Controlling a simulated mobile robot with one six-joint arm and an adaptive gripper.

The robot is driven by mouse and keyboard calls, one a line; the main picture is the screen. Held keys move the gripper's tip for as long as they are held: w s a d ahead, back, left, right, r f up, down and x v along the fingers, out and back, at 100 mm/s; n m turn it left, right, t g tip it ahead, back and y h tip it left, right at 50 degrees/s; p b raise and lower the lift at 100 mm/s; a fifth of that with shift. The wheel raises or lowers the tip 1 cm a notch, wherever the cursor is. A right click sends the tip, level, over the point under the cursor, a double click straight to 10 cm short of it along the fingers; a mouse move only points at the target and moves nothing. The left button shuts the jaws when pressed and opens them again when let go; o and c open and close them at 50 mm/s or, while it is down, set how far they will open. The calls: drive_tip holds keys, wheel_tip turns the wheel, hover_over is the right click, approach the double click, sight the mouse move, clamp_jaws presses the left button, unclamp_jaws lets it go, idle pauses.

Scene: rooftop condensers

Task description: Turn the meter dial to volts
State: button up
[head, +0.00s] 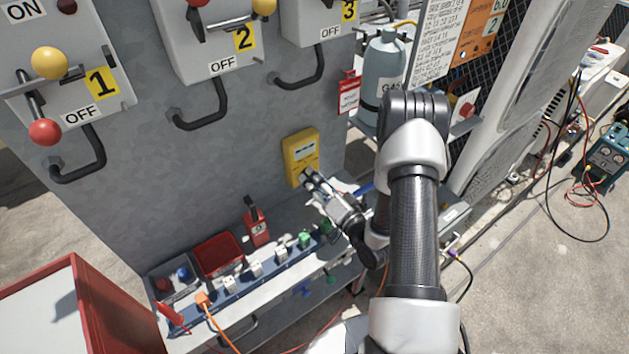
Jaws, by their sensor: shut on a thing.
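The yellow meter (301,152) is mounted on the grey panel, above the bench, in the head view. My arm reaches in from the lower right.
The bench (330,292) below holds a red tray (218,252), a red clamp-like tool (256,226) and a strip of plugs. Switch boxes with levers hang above. A gas cylinder (383,75) stands right of the panel. A red cabinet (50,315) is at lower left.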

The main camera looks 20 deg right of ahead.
drive_tip(key=shift+m, duration=0.6)
drive_tip(key=o, duration=1.1)
drive_tip(key=shift+s+d, duration=0.4)
drive_tip(key=shift+s, duration=1.6)
drive_tip(key=shift+s+d, duration=0.35)
drive_tip(key=shift+s, duration=1.6)
drive_tip(key=shift+s+d, duration=0.4)
drive_tip(key=shift+s, duration=1.6)
